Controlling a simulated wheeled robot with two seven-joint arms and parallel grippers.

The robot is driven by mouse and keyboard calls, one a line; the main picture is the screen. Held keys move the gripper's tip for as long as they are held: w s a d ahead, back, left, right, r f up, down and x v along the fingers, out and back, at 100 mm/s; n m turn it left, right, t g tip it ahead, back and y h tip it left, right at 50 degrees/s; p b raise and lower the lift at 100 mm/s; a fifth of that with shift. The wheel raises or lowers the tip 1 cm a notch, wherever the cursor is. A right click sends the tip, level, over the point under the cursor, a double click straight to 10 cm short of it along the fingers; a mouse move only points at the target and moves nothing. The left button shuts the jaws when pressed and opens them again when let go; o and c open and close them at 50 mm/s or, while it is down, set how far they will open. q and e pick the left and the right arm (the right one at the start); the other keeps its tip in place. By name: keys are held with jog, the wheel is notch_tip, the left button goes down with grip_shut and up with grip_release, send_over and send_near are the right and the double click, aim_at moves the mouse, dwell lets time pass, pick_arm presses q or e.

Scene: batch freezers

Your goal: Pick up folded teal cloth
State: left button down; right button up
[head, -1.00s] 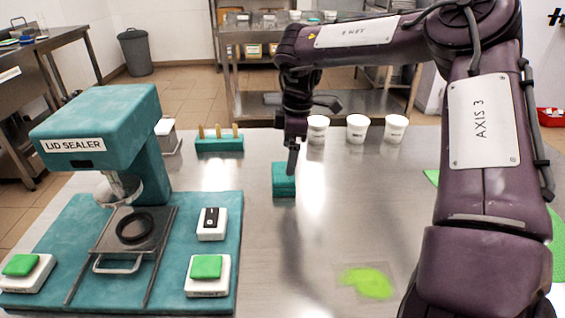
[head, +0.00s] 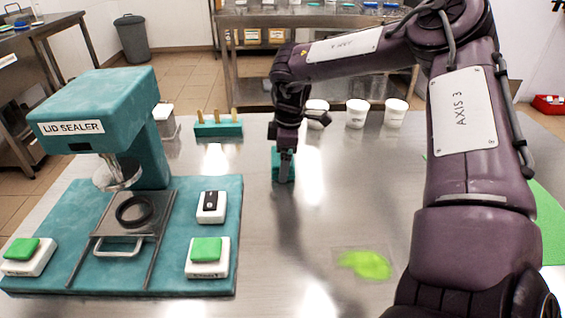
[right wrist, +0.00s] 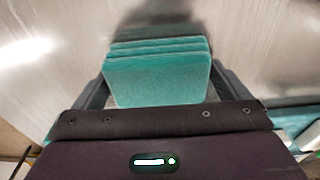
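The folded teal cloth (head: 275,164) lies on the steel table, left of the white cups. In the right wrist view the cloth (right wrist: 157,78) shows as a stack of several folded layers. My right gripper (head: 284,172) is down at the cloth and partly hides it in the head view. In the right wrist view its fingers (right wrist: 158,88) stand open, one on each side of the cloth. The left finger looks very close to the cloth's edge; I cannot tell if it touches. A small gap shows at the right finger. My left gripper is not in view.
The teal lid sealer (head: 100,120) stands on the left on its teal base. A teal block with wooden pegs (head: 218,130) and several white cups (head: 357,114) stand at the back. A bright green patch (head: 366,265) lies at the front. Table around the cloth is clear.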

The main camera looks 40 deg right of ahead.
jog(key=c, duration=0.5)
